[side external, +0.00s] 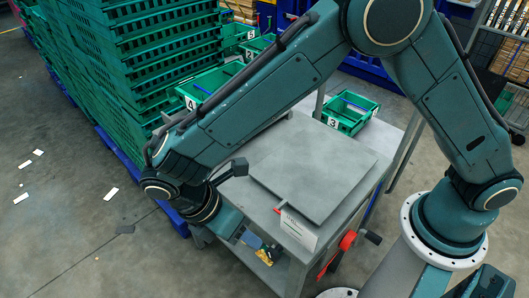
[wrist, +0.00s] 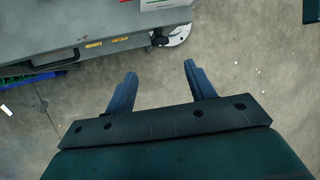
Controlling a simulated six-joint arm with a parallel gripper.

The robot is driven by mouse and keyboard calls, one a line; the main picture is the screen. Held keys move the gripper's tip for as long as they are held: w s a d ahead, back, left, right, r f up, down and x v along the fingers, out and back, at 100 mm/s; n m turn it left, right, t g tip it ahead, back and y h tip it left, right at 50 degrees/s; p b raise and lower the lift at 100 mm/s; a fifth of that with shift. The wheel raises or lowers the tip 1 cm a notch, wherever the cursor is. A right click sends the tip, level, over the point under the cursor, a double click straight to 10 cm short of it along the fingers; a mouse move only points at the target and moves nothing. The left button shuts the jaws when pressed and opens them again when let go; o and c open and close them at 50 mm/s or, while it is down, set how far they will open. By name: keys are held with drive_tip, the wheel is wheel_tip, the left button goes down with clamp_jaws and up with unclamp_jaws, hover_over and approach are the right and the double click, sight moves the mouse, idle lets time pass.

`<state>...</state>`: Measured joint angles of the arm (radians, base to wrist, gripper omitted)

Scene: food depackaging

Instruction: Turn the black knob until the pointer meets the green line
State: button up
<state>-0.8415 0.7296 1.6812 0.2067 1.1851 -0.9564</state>
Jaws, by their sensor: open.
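A black knob (side external: 372,237) sticks out beside a red round part (side external: 347,241) at the front right corner of the grey workbench. A white panel (side external: 298,229) with small print and a red tab hangs on the bench's front edge. In the wrist view, part of a white panel with a green line (wrist: 165,3) shows at the top edge, cut off by the frame. I cannot make out the pointer. My gripper (wrist: 160,78) is open and empty, with bare floor between its fingers. In the side external view it is low in front of the bench, left of the knob.
The grey workbench (side external: 245,190) carries a raised flat plate (side external: 320,170). Green crates (side external: 345,112) stand behind it, and a tall stack of green crates (side external: 120,75) rises at the left. The floor (side external: 80,240) in front is mostly clear, with white scraps at left.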

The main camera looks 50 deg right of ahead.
sight(271, 253)
drive_tip(key=x, duration=1.3)
drive_tip(key=shift+s+d+f, duration=0.1)
drive_tip(key=shift+f, duration=0.05)
drive_tip(key=c, duration=0.9)
drive_tip(key=shift+c, duration=0.3)
drive_tip(key=shift+s+m+t, duration=0.25)
drive_tip(key=shift+m+t, duration=0.05)
drive_tip(key=shift+t, duration=1.1)
drive_tip(key=o, duration=1)
drive_tip(key=shift+c, duration=0.2)
